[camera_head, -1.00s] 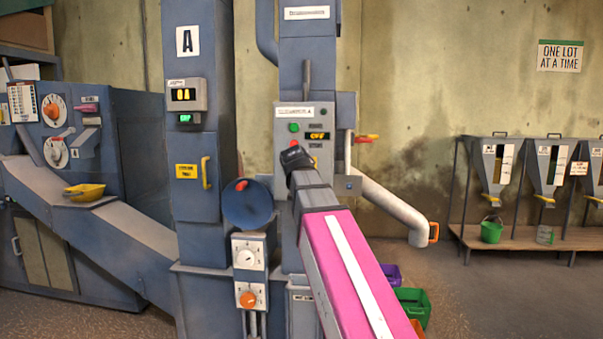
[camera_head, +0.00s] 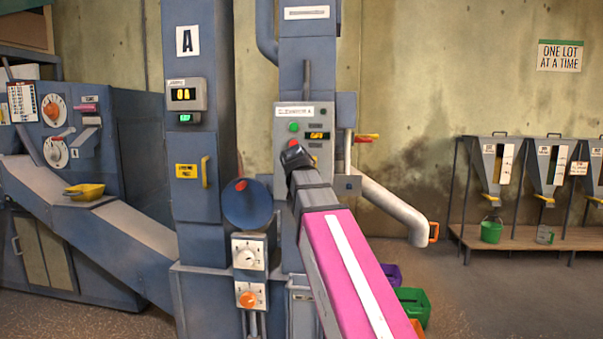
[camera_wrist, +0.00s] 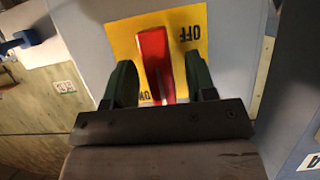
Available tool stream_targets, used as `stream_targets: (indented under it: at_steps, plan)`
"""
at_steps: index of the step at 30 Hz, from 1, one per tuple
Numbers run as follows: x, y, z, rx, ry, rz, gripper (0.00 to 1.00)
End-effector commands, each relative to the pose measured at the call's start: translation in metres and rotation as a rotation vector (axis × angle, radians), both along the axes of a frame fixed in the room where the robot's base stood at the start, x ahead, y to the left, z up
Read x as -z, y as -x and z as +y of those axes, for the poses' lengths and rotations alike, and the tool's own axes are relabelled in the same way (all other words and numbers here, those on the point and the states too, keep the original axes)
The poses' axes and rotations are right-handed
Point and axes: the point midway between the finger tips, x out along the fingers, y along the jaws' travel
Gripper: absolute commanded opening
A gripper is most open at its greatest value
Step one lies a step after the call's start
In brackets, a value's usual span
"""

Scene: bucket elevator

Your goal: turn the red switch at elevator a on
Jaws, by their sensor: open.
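The red switch (camera_wrist: 155,62) is a red lever on a yellow plate (camera_wrist: 198,45) in the wrist view. The plate reads OFF at the upper right and ON at the lower left, both upside down in this view. My gripper (camera_wrist: 160,85) is open, with one dark green finger on each side of the red lever. No clear contact shows. In the head view my pink arm reaches to the panel of elevator A (camera_head: 318,128), and its dark end hides the switch. A small display on that panel shows orange letters, hard to read, beside a green and a red button.
The tall elevator column marked A (camera_head: 187,42) stands left of the panel. A white pipe (camera_head: 395,207) juts out on the right.

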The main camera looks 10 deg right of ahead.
Motion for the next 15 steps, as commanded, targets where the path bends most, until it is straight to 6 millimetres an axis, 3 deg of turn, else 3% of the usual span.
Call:
stream_targets:
  at_steps: [15]
  plan:
    - [-0.031, 0.075, 0.024, -0.001, -0.001, -0.001, 0.51]
